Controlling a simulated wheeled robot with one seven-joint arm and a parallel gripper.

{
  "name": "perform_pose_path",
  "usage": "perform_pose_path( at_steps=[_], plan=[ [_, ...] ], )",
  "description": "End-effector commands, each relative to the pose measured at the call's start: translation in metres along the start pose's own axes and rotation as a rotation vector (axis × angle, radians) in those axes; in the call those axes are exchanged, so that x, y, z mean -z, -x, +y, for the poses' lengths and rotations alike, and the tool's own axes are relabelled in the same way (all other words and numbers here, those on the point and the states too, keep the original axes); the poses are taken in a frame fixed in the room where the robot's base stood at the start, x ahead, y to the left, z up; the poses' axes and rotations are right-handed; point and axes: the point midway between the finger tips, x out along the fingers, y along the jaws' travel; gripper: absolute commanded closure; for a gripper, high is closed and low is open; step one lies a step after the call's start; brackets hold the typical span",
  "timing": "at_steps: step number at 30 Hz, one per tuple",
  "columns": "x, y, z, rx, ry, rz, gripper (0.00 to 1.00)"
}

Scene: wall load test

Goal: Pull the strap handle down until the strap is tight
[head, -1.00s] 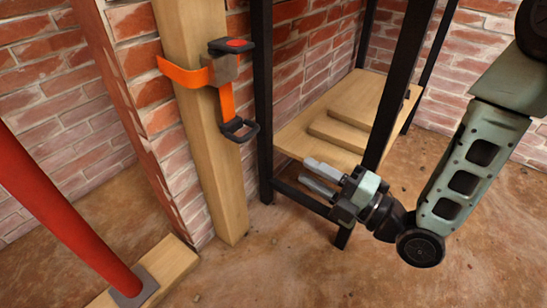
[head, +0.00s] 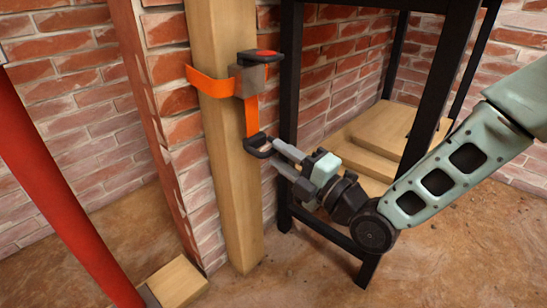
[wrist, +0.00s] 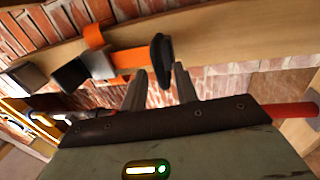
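An orange strap (head: 209,82) wraps around an upright wooden post (head: 240,215) by the brick wall. A grey buckle (head: 250,78) with a black and red top sits on the post. An orange strap end hangs from it to a black strap handle (head: 255,147). My gripper (head: 278,157) is at the handle's right side, its fingers parted. In the wrist view, the handle (wrist: 158,55) lies at the gap between the fingertips of my gripper (wrist: 160,70). I cannot tell whether the fingers touch it.
A black metal rack (head: 289,100) with wooden boards (head: 365,130) stands close to the right, near my gripper. A red slanted pole (head: 55,190) stands at the left on a wooden block (head: 178,283). The dirt floor in front is clear.

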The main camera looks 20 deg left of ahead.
Motion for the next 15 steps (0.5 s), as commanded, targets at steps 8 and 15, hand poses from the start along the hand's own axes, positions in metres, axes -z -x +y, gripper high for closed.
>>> perform_pose_path(
  at_steps=[8, 15],
  plan=[
    [0.000, -0.026, -0.001, 0.000, 0.001, 0.001, 0.70],
    [0.000, -0.028, 0.000, 0.001, 0.000, 0.000, 0.70]
  ],
)
